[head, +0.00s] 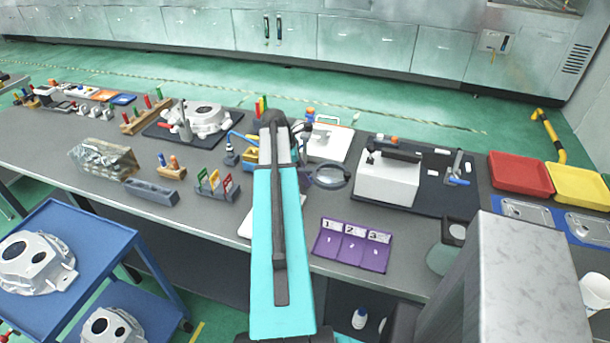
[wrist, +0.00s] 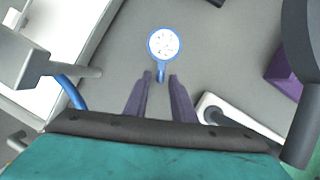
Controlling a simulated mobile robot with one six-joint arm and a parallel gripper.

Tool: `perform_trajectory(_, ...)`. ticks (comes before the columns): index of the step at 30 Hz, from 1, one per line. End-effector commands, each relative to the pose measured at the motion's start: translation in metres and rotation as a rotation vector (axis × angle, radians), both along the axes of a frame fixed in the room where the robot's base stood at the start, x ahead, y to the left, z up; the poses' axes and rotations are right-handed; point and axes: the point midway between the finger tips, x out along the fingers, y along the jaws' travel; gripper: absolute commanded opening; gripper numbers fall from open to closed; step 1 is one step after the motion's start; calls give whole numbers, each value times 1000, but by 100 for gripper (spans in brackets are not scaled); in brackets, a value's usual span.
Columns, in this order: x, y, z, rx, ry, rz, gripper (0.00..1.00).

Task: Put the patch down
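The patch (wrist: 165,44) shows in the wrist view as a round white, speckled disc with a blue rim and a short blue handle. It appears over the grey table top; whether it touches the table I cannot tell. My gripper (wrist: 160,76) has two purple fingers pointing toward the patch. In the head view my arm hides the gripper, and I cannot make out the patch there.
A purple tray (head: 352,247) with numbered places lies on the grey bench (head: 410,237), right of my arm. A magnifier ring (head: 331,177) stands behind it. A white-topped block (head: 388,183), a red tray (head: 520,176) and a yellow tray (head: 577,185) are further right.

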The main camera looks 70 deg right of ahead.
Motion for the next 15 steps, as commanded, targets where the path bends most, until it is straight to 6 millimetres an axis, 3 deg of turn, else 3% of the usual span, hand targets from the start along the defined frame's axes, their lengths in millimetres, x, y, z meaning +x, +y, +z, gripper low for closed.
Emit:
perform_trajectory(8, 1, 0, 5, 0, 0, 0, 23)
perform_trajectory(15, 7, 3, 22, -1, -1, -1, 23)
